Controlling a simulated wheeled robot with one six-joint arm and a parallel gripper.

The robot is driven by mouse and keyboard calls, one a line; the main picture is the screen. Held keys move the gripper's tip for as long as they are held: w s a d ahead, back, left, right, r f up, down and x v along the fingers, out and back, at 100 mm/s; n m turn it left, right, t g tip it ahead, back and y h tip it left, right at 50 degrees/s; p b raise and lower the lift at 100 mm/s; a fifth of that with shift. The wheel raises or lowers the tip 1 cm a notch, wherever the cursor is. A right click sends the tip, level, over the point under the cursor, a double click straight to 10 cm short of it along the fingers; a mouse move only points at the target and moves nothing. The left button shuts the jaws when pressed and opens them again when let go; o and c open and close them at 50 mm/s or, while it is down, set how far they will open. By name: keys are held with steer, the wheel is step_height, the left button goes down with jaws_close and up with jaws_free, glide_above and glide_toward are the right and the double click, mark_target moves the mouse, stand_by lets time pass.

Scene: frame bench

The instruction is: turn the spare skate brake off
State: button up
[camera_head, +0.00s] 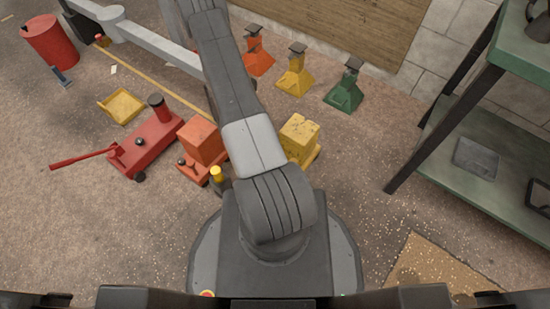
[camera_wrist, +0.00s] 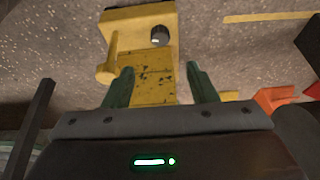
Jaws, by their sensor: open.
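In the wrist view my gripper (camera_wrist: 161,72) is open, with one green finger at each side of a worn yellow block (camera_wrist: 153,90). The fingers seem apart from it, but depth is hard to judge. Beyond the block is a yellow skate platform (camera_wrist: 140,22) with a round dark knob (camera_wrist: 160,36) and a yellow peg (camera_wrist: 109,60). In the head view the yellow block (camera_head: 299,136) sits on its yellow base, partly behind my arm. An orange skate (camera_head: 187,172) carries an orange block (camera_head: 202,140). I cannot tell which skate is the spare one. The head view hides my gripper.
A red floor jack (camera_head: 150,141) with a long handle lies left of the orange skate. A yellow tray (camera_head: 121,106) is behind it. Orange, yellow and green stands (camera_head: 345,92) line the back. A green shelf (camera_head: 465,170) stands at right.

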steer(key=b+x, duration=0.3)
steer(key=x, duration=0.9)
steer(key=shift+f+b, duration=0.1)
steer(key=shift+b, duration=0.2)
steer(key=c, duration=1)
